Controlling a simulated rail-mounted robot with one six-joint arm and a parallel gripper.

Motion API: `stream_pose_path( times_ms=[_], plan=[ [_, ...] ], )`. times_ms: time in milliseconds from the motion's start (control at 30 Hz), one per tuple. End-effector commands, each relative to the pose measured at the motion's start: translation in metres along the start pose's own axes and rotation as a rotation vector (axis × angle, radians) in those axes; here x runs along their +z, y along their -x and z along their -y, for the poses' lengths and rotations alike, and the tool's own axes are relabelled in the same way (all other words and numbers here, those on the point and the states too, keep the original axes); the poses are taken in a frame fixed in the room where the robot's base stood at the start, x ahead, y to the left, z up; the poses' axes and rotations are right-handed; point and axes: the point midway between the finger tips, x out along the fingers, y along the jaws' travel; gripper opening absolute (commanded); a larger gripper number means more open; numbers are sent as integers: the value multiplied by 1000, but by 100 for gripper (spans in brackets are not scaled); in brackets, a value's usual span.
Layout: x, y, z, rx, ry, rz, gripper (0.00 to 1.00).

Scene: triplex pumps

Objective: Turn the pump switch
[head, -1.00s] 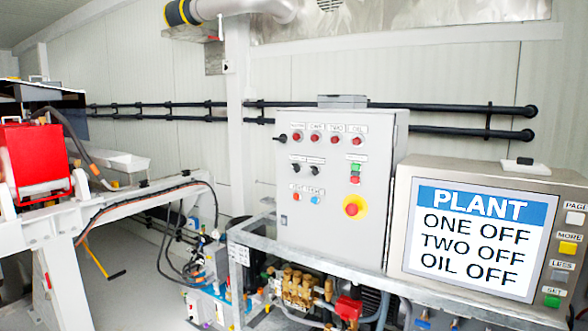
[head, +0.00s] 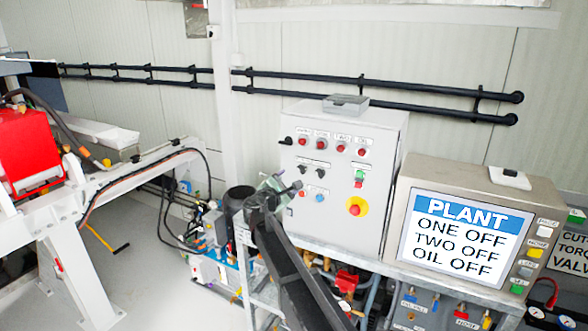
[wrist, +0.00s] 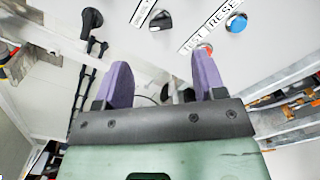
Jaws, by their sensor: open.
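The grey control panel (head: 335,225) stands in the middle of the head view. Two black rotary switches (head: 312,171) sit in its second row; I cannot read their labels or tell which is the pump switch. In the wrist view a black switch (wrist: 160,20) lies beyond my fingertips, with another black knob (wrist: 92,18) to its left. My gripper (wrist: 163,75) is open, with two purple fingers apart and nothing between them. In the head view my gripper (head: 277,187) is at the panel's left side, below and left of the switches. Contact with the panel cannot be told.
A blue button (wrist: 236,22) and a red button (wrist: 205,47) are close to the right finger. The display (head: 464,235) reads PLANT, ONE OFF, TWO OFF, OIL OFF. A metal frame (head: 246,262) with pump parts is below. A red emergency stop (head: 355,209) sits on the panel.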

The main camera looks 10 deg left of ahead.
Motion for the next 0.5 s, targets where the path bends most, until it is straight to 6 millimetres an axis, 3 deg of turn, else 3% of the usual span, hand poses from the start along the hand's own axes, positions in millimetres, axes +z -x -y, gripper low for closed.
stream_pose_path(
  times_ms=[300,500],
  plan=[
    [-1,-70,-1,-4,-4,2,64],
    [0,-100,0,-4,-5,1,64]
  ],
)
